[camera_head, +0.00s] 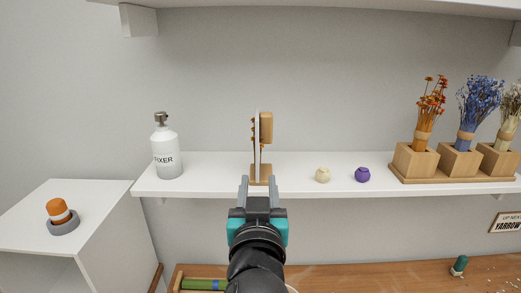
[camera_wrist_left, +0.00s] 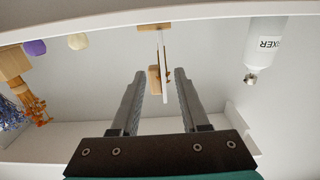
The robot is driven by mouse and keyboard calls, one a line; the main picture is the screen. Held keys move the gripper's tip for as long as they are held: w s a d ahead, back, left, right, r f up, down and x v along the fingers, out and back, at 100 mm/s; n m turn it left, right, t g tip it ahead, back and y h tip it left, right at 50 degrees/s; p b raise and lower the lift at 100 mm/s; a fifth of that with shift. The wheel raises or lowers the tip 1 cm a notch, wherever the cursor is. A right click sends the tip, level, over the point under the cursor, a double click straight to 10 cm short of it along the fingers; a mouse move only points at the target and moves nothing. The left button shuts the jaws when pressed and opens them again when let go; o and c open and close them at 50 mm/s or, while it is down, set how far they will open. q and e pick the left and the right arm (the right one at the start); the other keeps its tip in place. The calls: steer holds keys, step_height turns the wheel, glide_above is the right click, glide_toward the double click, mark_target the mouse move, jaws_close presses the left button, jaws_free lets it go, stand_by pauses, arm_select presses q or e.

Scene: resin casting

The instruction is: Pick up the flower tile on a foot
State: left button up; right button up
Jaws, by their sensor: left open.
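The flower tile on a foot (camera_head: 257,143) stands upright on the white shelf, seen nearly edge-on. It is a thin pale plate with orange flowers on its left side, a wooden block behind its upper right and a wooden foot (camera_head: 261,180). My left gripper (camera_head: 262,184) is in front of it, low by the foot in the head view. In the left wrist view, which is upside down, the tile (camera_wrist_left: 164,75) shows between the two open fingers (camera_wrist_left: 158,80), beyond their tips or near them; I cannot tell the exact gap. My right gripper is not in view.
A white fixer bottle (camera_head: 165,150) stands left on the shelf (camera_head: 215,178). Wooden blocks with dried flowers (camera_head: 458,160) stand far right. An upper shelf (camera_head: 330,8) hangs above.

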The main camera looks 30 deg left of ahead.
mark_target(258, 164)
arm_select(q)
steer(key=p+x, duration=0.1)
steer(key=x, duration=0.5)
steer(key=shift+w+a, duration=0.15)
steer(key=shift+w, duration=0.05)
steer(key=shift+w+a, duration=0.2)
steer(key=shift+w, duration=0.2)
steer(key=p+x, duration=0.1)
steer(key=x, duration=0.1)
steer(key=p+x, duration=0.1)
steer(key=x, duration=0.1)
steer(key=shift+w+a+r, duration=0.2)
steer(key=shift+a, duration=0.1)
steer(key=shift+w+a, duration=0.1)
steer(key=shift+w, duration=0.2)
jaws_close()
